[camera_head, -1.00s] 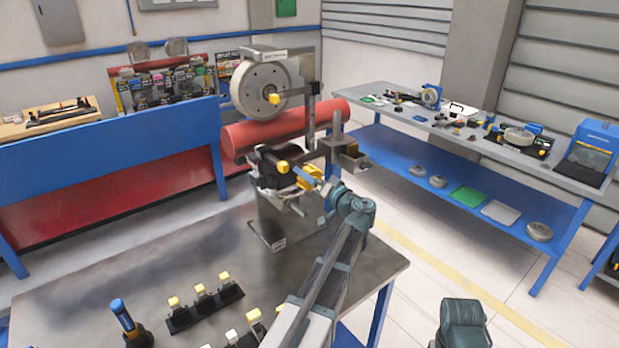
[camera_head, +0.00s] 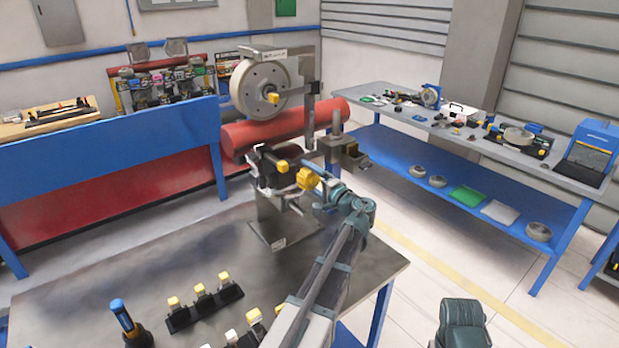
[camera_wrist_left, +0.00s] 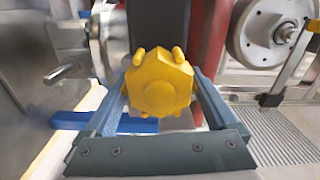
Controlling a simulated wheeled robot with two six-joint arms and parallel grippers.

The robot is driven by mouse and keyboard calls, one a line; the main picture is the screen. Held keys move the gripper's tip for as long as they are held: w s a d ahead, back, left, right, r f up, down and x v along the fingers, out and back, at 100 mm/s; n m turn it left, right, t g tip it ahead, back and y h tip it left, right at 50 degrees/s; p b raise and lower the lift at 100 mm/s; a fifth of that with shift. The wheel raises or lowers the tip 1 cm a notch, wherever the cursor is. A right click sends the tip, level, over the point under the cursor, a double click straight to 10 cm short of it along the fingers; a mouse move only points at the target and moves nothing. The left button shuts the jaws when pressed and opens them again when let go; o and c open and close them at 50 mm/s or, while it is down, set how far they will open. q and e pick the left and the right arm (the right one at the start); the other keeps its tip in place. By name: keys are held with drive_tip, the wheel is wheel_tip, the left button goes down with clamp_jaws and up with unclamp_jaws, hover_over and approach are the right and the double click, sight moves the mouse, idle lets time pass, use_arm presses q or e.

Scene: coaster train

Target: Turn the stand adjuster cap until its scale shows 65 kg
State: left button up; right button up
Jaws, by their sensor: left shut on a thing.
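The yellow faceted cap (camera_head: 307,178) sits at the front of the stand (camera_head: 268,218) on the metal table. My left gripper (camera_wrist_left: 160,82) is shut on this cap; in the left wrist view the yellow cap (camera_wrist_left: 158,88) lies between its two fingers, one on each side. In the head view the fingers are mostly hidden behind the cap and wrist. No scale or kg marking on the stand can be read in either view.
A large grey wheel (camera_head: 260,89) with a yellow hub knob stands above the cap. Black holders with yellow-topped pieces (camera_head: 205,300) and a blue-handled tool (camera_head: 122,315) stand at the table's front. A bench (camera_head: 455,135) with several parts is at right.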

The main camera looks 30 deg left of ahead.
use_arm(q)
drive_tip(key=shift+m, duration=0.4)
drive_tip(key=o, duration=1)
drive_tip(key=v, duration=1.4)
drive_tip(key=shift+f, duration=0.1)
drive_tip(key=shift+a, duration=0.1)
drive_tip(key=x, duration=1.3)
drive_tip(key=shift+w+a, duration=0.2)
drive_tip(key=shift+a, duration=0.15)
